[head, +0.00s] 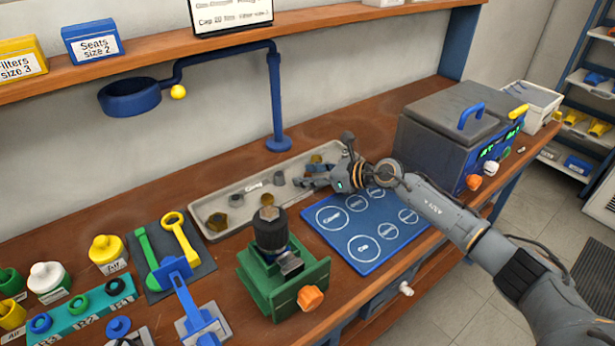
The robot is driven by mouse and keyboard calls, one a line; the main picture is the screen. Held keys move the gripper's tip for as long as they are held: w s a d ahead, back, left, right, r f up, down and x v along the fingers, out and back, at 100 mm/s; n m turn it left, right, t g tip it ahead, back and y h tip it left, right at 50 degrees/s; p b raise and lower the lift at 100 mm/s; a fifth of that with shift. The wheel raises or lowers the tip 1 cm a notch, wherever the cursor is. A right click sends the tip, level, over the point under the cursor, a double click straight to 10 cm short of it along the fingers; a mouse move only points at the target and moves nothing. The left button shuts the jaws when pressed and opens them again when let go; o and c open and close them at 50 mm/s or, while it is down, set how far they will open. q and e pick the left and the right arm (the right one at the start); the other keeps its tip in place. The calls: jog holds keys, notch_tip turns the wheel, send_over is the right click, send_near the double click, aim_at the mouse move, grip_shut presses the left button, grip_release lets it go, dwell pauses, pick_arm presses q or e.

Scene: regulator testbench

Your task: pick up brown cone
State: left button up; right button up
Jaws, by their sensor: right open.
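A shallow grey tray (213,193) lies on the bench with several small parts in it. A brownish-gold part (217,221) sits at its left end, and other brownish parts (316,159) lie at its right end beside my gripper. I cannot tell which of these is the brown cone; they are small and partly hidden. My right gripper (308,183) is open over the right end of the tray, its fingers pointing left, close to grey parts. I cannot tell if it touches anything. My left gripper is not in view.
A blue mat (331,236) with labelled circles lies right of the tray. A green vise (258,284) holding a dark regulator body (270,232) stands in front. A blue post (276,105) with a ring stands behind. A grey machine (432,140) stands at right.

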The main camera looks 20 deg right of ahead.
jog(key=shift+w+a+f, duration=0.15)
jog(key=shift+w, duration=0.05)
grip_shut()
dwell(0.3)
